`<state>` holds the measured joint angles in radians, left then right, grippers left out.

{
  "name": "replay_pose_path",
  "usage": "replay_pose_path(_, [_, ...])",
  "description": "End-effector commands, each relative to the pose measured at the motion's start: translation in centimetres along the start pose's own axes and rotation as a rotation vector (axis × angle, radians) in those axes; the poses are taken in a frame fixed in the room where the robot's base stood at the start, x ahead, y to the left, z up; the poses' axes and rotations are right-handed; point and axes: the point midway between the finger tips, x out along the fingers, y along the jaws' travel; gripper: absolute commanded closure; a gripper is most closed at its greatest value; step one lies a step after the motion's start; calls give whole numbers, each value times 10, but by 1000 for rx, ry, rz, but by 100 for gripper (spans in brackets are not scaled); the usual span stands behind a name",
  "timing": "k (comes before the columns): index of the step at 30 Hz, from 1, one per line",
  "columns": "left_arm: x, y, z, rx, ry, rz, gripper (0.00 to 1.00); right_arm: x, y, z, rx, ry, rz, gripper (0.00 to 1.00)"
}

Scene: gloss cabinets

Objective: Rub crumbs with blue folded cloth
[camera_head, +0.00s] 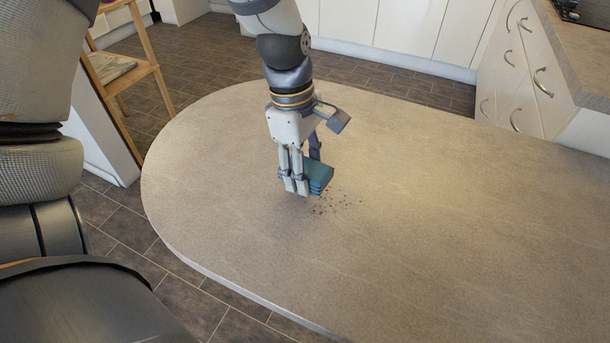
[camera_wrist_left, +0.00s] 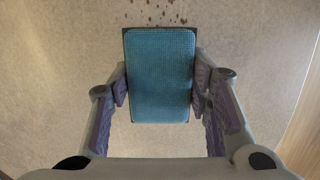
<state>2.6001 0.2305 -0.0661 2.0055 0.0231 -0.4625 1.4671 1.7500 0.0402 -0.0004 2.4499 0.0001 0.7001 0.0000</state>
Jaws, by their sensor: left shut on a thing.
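The blue folded cloth (camera_head: 319,176) is held by my left gripper (camera_head: 303,185) over the rounded table, just left of the crumbs. In the left wrist view the cloth (camera_wrist_left: 160,75) sits between the two fingers of the left gripper (camera_wrist_left: 160,92), which are shut on its sides. The crumbs (camera_head: 337,201) are a small dark scatter on the table to the right of the cloth. In the wrist view crumbs (camera_wrist_left: 158,14) show at the top, beyond the cloth's far edge. I cannot tell whether the cloth touches the table. My right gripper is not in view.
The pale table (camera_head: 450,230) is otherwise bare, with free room to the right and in front. A wooden shelf or ladder (camera_head: 145,60) stands at the far left. White cabinets with handles (camera_head: 520,70) and a counter stand at the back right.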

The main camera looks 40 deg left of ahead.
Motion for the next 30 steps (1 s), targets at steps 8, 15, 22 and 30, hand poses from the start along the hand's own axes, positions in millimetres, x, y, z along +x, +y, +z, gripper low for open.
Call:
replay_pose_path(8, [-25, 2, 3, 5, 1, 1, 77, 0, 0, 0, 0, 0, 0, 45])
replay_pose_path(15, [-41, 2, 5, 9, 0, 0, 77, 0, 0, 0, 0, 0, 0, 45])
replay_pose_path(22, [-42, 2, 6, 9, 0, -2, 77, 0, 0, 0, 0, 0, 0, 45])
replay_pose_path(30, [-42, 1, 6, 9, 0, -1, 77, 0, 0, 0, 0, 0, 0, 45])
